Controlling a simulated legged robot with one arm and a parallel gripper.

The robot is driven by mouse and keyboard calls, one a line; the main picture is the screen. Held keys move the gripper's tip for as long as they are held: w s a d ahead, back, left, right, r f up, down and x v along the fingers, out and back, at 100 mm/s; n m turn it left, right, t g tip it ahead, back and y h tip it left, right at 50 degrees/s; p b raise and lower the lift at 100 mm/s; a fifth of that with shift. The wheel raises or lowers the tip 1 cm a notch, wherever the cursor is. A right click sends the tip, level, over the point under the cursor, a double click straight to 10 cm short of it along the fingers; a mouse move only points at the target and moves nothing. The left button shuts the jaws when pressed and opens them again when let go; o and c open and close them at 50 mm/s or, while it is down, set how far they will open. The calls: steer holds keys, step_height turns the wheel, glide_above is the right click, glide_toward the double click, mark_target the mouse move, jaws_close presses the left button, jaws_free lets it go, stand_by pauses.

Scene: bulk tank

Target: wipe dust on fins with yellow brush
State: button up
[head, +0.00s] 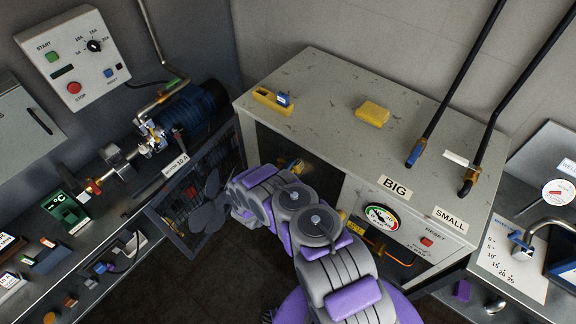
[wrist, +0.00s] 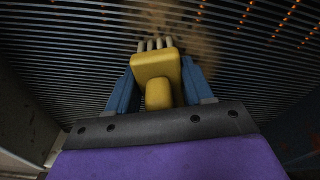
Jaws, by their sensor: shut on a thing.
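The yellow brush (wrist: 154,66) is in my gripper (wrist: 157,82) in the wrist view, between its two blue fingers. Its pale bristles point up and away, at or very close to the dark fins (wrist: 70,55); I cannot tell if they touch. The fins are thin, closely spaced slats across the upper part of the view. A tan-brown dust patch (wrist: 192,38) lies on them just beyond and right of the bristles. A fainter patch shows at the top. In the head view my arm reaches toward the cabinet's dark opening, and I cannot make out the gripper's fingers clearly.
The grey cabinet (head: 330,85) has a yellow block (head: 372,112) and a yellow tray (head: 272,101) on top. A fan (head: 209,205) stands beside my arm's end. Hinged mesh panel (head: 205,170) is at left. Orange spots (wrist: 285,20) show behind the fins.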

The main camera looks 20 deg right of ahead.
mark_target(307, 164)
steer(key=shift+s+d+p, duration=0.15)
steer(key=shift+s+d, duration=0.5)
steer(key=shift+s, duration=0.2)
steer(key=shift+s+d+p, duration=0.1)
steer(key=shift+s+d, duration=0.5)
steer(key=shift+s, duration=0.3)
steer(key=shift+s+d+p, duration=0.15)
steer(key=shift+s+d, duration=0.5)
steer(key=shift+s, duration=0.2)
steer(key=shift+s+d, duration=1.15)
steer(key=shift+s, duration=0.4)
steer(key=shift+r, duration=1)
steer(key=shift+w+a+f+b, duration=0.15)
steer(key=shift+w+a+b, duration=0.6)
steer(key=shift+w+b, duration=0.3)
steer(key=shift+w+a, duration=0.25)
steer(key=shift+w, duration=0.15)
steer(key=w+a+b, duration=0.1)
steer(key=w+b, duration=0.1)
steer(key=shift+a+b, duration=0.15)
steer(key=shift+b, duration=0.15)
steer(key=shift+w+a+b, duration=1.4)
steer(key=shift+w+b, duration=0.25)
steer(key=shift+b, duration=0.15)
